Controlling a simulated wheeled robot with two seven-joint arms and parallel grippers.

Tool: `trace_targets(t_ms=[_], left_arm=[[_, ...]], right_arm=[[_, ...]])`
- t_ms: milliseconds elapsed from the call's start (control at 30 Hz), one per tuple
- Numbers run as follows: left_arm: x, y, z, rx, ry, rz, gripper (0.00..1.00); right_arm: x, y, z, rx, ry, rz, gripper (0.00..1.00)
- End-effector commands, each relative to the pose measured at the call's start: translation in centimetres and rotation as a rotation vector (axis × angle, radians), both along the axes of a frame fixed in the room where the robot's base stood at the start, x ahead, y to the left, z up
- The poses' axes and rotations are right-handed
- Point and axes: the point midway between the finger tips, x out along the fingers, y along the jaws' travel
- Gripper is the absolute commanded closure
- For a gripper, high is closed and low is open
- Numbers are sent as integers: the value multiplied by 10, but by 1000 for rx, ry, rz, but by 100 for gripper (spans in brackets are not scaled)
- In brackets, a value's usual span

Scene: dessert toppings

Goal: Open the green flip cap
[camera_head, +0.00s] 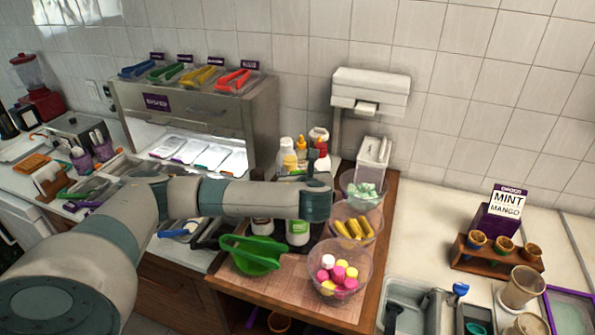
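A bright green plastic piece (257,260) sits on the left of the wooden counter, below my forearm. It has a raised upper flap over a lower basin-like part; I cannot tell for certain whether this is the green flip cap. My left arm reaches across from the left, and its wrist passes in front of several bottles. My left gripper (309,160) shows only as a dark part beyond the wrist, beside the bottles. Its fingers are too small and hidden to read. My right gripper is not in view.
White bottles (287,155) stand behind my wrist, partly hidden. Clear bowls of yellow pieces (353,228) and coloured balls (337,278) stand to the right. A metal cabinet (195,110) with coloured tongs is behind. The white counter (436,210) has free room.

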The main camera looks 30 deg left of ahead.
Motion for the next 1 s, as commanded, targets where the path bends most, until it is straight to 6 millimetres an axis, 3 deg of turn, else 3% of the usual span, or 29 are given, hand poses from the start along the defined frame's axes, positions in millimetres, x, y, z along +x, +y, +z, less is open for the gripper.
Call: trace_targets(t_ms=[33, 133, 167, 600, 1000], left_arm=[[0, 0, 0, 0, 0, 0, 63], [0, 0, 0, 0, 0, 0, 87], [0, 0, 0, 0, 0, 0, 89], [2, 3, 2, -36, 39, 3, 90], [12, 11, 6, -211, 230, 3, 90]], right_arm=[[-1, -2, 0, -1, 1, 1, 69], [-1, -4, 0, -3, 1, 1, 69], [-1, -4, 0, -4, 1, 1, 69], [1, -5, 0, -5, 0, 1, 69], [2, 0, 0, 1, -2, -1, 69]])
